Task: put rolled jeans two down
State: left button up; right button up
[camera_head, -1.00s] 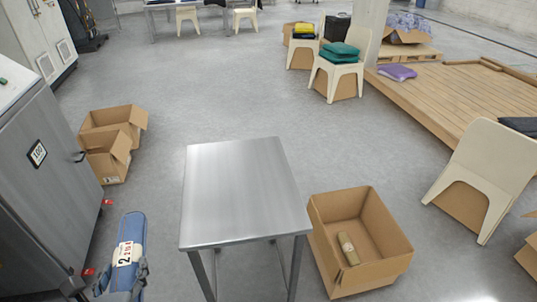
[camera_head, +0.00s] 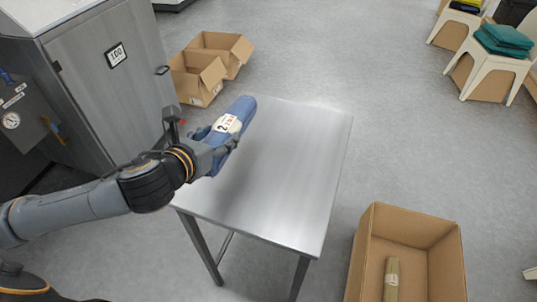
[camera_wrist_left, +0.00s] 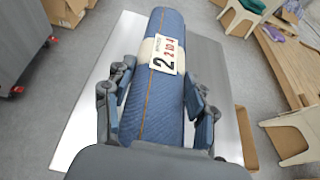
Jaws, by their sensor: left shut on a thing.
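The rolled jeans (camera_head: 236,115) are a blue denim roll with a white band reading 2. My left gripper (camera_head: 226,143) is shut on the roll near its lower end, over the left part of the metal table (camera_head: 300,200). In the left wrist view the roll (camera_wrist_left: 164,95) lies between the fingers of my left gripper (camera_wrist_left: 158,112), its label facing up, with the tabletop behind it. I cannot tell whether the roll touches the table. My right gripper is not in view.
An open cardboard box (camera_head: 412,225) with a tan roll (camera_head: 391,278) inside stands right of the table. A grey cabinet (camera_head: 100,85) marked 100 and open boxes (camera_head: 198,75) stand at the left. Chairs (camera_head: 490,62) with folded cloths are at the upper right.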

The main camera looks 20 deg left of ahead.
pick_arm(q)
jog(key=w+d+f, duration=0.2)
jog(key=w+f, duration=0.1)
jog(key=w+d+f, duration=0.2)
jog(key=w+d, duration=0.1)
jog(key=w, duration=0.1)
jog(key=w+d+f, duration=0.2)
jog(key=w+f, duration=0.1)
jog(key=shift+w+d+f, duration=0.15)
jog(key=shift+d+f, duration=0.15)
jog(key=shift+f, duration=0.05)
jog(key=shift+w+d+f, duration=0.2)
jog(key=shift+d+f, duration=0.05)
jog(key=shift+f, duration=0.25)
notch_tip(320, 180, down, 2)
jog(key=shift+f, duration=0.35)
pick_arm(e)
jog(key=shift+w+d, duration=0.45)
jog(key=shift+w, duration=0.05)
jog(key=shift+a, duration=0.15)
pick_arm(q)
jog(key=o, duration=1.5)
jog(key=shift+a+f, duration=0.1)
jog(key=shift+f, duration=0.05)
jog(key=shift+s, duration=0.1)
